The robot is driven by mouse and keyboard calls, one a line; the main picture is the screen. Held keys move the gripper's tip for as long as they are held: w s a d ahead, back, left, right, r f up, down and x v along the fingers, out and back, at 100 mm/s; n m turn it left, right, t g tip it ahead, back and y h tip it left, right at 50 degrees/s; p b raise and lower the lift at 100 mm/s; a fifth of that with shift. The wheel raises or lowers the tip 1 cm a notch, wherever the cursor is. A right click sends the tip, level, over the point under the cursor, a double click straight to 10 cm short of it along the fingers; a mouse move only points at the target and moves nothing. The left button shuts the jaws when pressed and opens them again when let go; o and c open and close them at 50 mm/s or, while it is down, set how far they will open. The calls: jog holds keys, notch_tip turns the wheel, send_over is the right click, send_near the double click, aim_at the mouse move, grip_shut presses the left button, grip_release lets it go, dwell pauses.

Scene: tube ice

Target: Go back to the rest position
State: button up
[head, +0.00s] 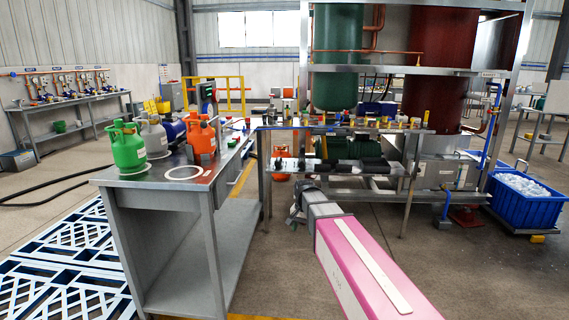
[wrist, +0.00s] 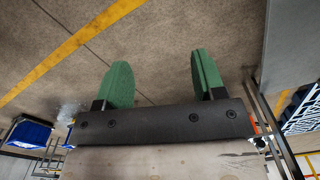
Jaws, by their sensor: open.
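My gripper (wrist: 160,82) is open and empty in the wrist view, with two green finger pads apart and bare concrete floor behind them. In the head view my pink and grey arm reaches forward from the bottom right, and its far end is in front of the metal valve rack. The fingers cannot be made out clearly there. Nothing is held between the pads.
A metal workbench (head: 165,185) with green (head: 127,146), grey and orange (head: 201,138) gas cylinders stands left of my arm. The valve rack (head: 340,168) with large tanks is ahead. A blue crate of ice (head: 528,210) sits at right. Floor between is open.

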jog(key=s+d+f+n, duration=0.2)
jog(key=s+d+f, duration=0.3)
jog(key=s, duration=0.3)
jog(key=s+d+f+n, duration=0.2)
jog(key=s+d+f, duration=0.4)
jog(key=s, duration=0.2)
jog(key=shift+s+d+n, duration=0.3)
jog(key=shift+s, duration=0.1)
